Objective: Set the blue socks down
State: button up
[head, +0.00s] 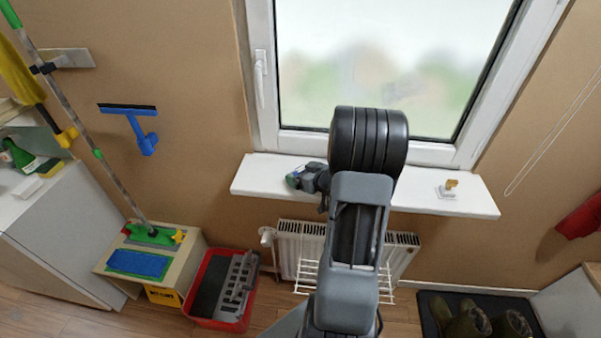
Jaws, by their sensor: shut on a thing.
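My gripper (308,177) is over the left part of the white windowsill (430,196), partly hidden behind my own arm. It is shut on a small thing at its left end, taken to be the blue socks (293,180). Only a little dark blue and greenish surface of them shows, and their shape is unclear. They look close above or at the sill; I cannot tell whether they touch it. My arm hides the middle of the sill.
A small white holder with a yellowish piece (449,188) stands on the sill's right part. Below are a radiator (300,245) with a white wire rack (308,275), a red crate (215,322) and a low stool (190,250). A squeegee (140,125) hangs on the wall. Boots (470,322) stand lower right.

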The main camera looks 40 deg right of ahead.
jog(key=shift+f, duration=0.2)
jog(key=o, duration=0.6)
jog(key=shift+r, duration=0.1)
